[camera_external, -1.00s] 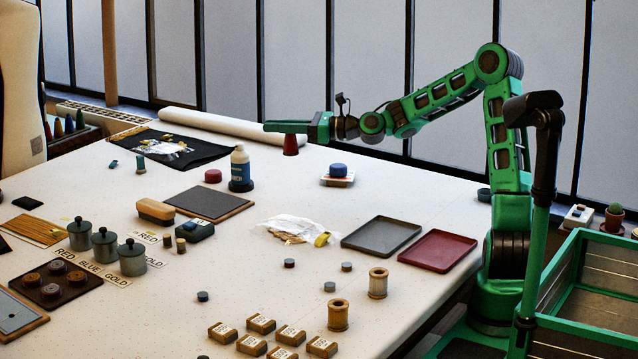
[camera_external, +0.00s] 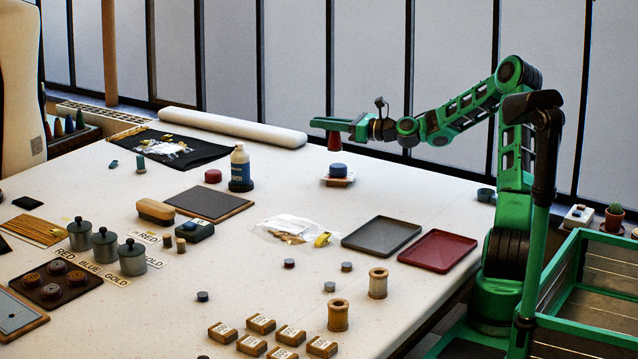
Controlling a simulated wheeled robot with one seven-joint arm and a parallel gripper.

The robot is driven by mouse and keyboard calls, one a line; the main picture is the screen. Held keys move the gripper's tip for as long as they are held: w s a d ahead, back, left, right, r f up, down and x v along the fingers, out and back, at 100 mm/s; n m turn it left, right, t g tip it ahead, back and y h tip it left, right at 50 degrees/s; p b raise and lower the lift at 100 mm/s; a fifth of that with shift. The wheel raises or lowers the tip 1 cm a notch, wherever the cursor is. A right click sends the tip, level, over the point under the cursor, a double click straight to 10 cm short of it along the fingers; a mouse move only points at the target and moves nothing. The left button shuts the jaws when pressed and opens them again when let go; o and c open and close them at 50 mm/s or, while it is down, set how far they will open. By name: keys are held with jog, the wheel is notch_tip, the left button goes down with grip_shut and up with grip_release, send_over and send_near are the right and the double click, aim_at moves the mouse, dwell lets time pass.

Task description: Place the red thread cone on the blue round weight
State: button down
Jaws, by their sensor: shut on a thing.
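My gripper (camera_external: 333,124) is shut on the red thread cone (camera_external: 334,142), which hangs upright below the fingers at the back of the table. The blue round weight (camera_external: 338,170) sits on a small white and orange packet (camera_external: 338,180). In the picture the cone is just above the weight, with a small gap between them. I cannot tell whether it is exactly over the weight in depth.
A white bottle with a blue label (camera_external: 240,168) and a red round weight (camera_external: 213,176) stand to the left. A white roll (camera_external: 232,128) lies along the back edge. A grey tray (camera_external: 382,236) and a red tray (camera_external: 438,250) lie nearer. The table around the packet is clear.

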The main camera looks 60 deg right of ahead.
notch_tip(320, 180, down, 6)
jog(key=d, duration=0.2)
jog(key=shift+w+d+r, duration=0.2)
jog(key=shift+w+d, duration=0.05)
jog(key=shift+w, duration=0.05)
jog(key=shift+f, duration=0.1)
jog(key=c, duration=1.8)
grip_release()
jog(key=shift+o, duration=0.2)
jog(key=v, duration=1.2)
